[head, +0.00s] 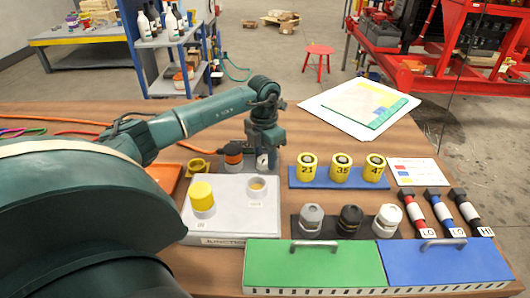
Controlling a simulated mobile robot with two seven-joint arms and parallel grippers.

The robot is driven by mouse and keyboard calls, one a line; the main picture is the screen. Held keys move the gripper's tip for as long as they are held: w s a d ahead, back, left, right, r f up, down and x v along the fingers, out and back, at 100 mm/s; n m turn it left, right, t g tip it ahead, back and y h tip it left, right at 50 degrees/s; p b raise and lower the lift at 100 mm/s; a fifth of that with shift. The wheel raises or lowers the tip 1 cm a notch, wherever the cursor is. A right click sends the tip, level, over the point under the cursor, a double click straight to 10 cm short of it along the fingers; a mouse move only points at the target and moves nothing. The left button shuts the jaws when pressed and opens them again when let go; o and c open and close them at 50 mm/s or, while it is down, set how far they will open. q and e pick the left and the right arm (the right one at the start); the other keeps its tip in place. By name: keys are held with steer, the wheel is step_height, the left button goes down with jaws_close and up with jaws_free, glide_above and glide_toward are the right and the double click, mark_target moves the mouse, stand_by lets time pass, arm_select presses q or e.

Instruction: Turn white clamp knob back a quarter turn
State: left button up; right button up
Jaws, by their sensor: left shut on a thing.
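My left arm reaches in from the left, and its gripper (266,148) points down at the back of the wooden table. It is shut on a small white knob (262,163), which I take to be the white clamp knob. The fingers and wrist hide most of this knob, so its turn angle cannot be read. An orange and black knob (233,152) stands just left of it, apart from the gripper. My right gripper is not in view.
A white junction box (235,221) with a yellow cap (202,191) stands in front of the gripper. Yellow numbered cylinders sit on a blue strip (340,184). Grey, black and white-topped pieces stand nearer. Green (315,266) and blue (445,263) lidded boxes line the front edge.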

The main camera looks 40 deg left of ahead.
arm_select(q)
steer(key=n+p, duration=0.1)
steer(key=n, duration=0.1)
steer(key=shift+r+n, duration=0.15)
steer(key=shift+n, duration=0.25)
steer(key=n+p, duration=0.1)
steer(key=n, duration=0.2)
steer(key=shift+n, duration=0.3)
steer(key=n+p, duration=0.2)
steer(key=n, duration=0.1)
steer(key=shift+n, duration=0.9)
steer(key=shift+n+p, duration=0.45)
steer(key=shift+n, duration=0.15)
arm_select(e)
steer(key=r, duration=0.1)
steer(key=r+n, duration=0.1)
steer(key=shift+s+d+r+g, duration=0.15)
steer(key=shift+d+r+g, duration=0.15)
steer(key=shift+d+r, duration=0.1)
arm_select(q)
steer(key=shift+n, duration=0.3)
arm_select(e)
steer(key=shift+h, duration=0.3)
arm_select(q)
steer(key=o, duration=1)
